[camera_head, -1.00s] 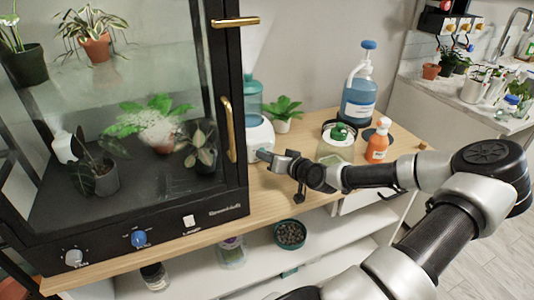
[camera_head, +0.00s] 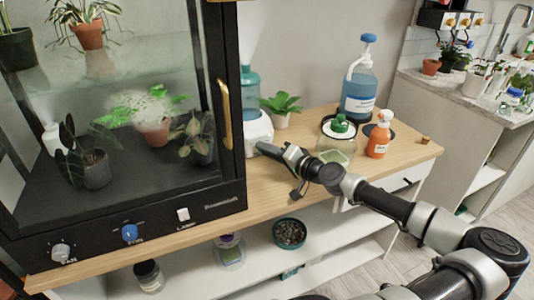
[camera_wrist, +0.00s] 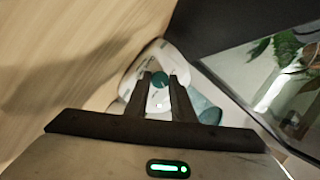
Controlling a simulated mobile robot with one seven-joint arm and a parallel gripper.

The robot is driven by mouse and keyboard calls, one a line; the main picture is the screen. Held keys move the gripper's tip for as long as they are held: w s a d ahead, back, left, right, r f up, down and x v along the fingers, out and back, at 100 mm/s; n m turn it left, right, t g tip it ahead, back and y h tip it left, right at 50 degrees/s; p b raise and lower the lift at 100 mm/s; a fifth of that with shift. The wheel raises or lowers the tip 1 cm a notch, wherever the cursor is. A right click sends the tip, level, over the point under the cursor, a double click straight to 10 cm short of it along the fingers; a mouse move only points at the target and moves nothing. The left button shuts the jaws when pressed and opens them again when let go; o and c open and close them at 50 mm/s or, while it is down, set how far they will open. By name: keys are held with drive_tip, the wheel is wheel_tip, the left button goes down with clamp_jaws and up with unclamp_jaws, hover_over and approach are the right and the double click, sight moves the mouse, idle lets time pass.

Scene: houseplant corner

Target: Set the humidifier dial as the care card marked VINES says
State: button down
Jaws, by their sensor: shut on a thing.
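The humidifier (camera_head: 258,131) has a white base and a teal, see-through tank (camera_head: 250,92). It stands on the wooden top beside the glass cabinet, and its base also shows in the wrist view (camera_wrist: 145,65). My gripper (camera_head: 262,148) reaches the front of the base. In the wrist view, my gripper (camera_wrist: 161,80) is shut on the teal humidifier dial (camera_wrist: 160,79), with a finger on either side. The dial's marks and pointer are too small to read. I see no care card marked VINES.
The black glass cabinet (camera_head: 225,180) stands close on the left. A green plant (camera_head: 281,108), a blue pump bottle (camera_head: 359,90), a glass jar (camera_head: 336,148) and an orange spray bottle (camera_head: 379,140) stand to the right. Bare wood (camera_head: 270,180) lies in front.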

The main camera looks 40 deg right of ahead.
idle(0.4)
drive_tip(key=c, duration=1.5)
unclamp_jaws()
drive_tip(key=p+v, duration=0.2)
drive_tip(key=v, duration=1.5)
drive_tip(key=shift+s+a+f, duration=0.1)
drive_tip(key=shift+s, duration=0.15)
